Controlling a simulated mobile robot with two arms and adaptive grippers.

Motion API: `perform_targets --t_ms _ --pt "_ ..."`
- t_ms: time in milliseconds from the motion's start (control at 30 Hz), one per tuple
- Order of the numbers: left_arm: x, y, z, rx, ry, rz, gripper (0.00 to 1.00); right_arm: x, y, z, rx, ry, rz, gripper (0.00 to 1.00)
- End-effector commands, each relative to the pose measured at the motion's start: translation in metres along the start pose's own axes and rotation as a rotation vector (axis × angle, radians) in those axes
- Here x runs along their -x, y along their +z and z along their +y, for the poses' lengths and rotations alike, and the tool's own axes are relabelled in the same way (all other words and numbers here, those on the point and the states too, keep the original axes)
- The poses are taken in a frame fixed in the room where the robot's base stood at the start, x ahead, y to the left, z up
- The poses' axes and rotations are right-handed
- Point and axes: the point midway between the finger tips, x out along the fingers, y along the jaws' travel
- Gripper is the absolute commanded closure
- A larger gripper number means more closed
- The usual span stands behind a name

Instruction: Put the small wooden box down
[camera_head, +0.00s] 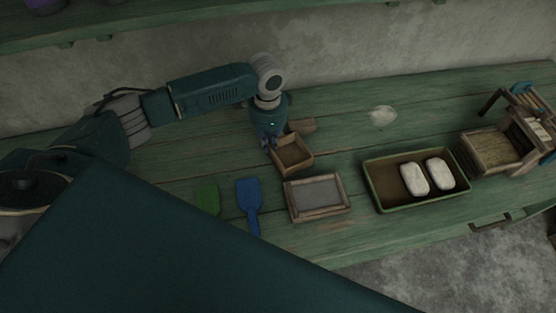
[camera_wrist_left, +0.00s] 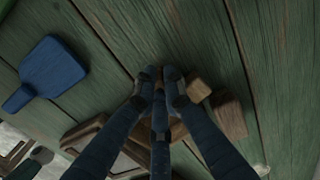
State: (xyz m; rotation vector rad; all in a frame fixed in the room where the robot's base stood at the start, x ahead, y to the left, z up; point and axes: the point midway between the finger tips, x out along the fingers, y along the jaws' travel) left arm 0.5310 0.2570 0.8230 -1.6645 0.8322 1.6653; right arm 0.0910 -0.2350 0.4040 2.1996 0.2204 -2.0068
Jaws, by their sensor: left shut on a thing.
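The small wooden box (camera_head: 293,153) is open-topped and brown, near the middle of the green bench in the head view. My left gripper (camera_head: 269,143) points down at its left side and is shut on its wall. In the left wrist view, the fingers of my left gripper (camera_wrist_left: 160,82) are close together and hide much of what they hold. I cannot tell whether the box touches the bench or hangs just above it. My right gripper is not in view.
A framed grey panel (camera_head: 317,194) lies just in front of the box. A blue paddle (camera_head: 249,191) and a green one (camera_head: 207,198) lie left of it. A green-rimmed tray (camera_head: 376,184) with two pale bars stands right. A small wooden block (camera_head: 303,125) lies behind the box.

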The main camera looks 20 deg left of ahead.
Motion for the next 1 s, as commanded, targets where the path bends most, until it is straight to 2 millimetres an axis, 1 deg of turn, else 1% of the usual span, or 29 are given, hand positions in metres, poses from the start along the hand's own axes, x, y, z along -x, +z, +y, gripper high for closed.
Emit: perform_targets --t_ms 367,467,667,700,767,867,1000 --pt "0.004 -0.001 0.000 0.000 -0.001 0.002 1.00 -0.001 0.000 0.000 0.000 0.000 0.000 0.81" --pt "0.011 -0.001 -0.001 0.000 -0.002 0.004 1.00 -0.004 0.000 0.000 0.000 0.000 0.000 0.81" --pt "0.037 0.000 -0.001 0.001 -0.002 0.003 1.00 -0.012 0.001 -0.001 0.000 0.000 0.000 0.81" --pt "0.033 0.012 -0.001 0.004 0.000 -0.003 1.00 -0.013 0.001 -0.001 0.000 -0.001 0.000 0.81" --pt "0.033 0.024 -0.001 0.004 0.000 -0.002 1.00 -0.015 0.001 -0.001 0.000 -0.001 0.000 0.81" --pt "0.032 0.048 -0.001 0.004 0.000 -0.003 1.00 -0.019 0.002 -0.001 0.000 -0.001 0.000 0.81" --pt "0.032 0.088 -0.001 0.005 -0.002 -0.004 1.00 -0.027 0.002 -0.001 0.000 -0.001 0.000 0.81"
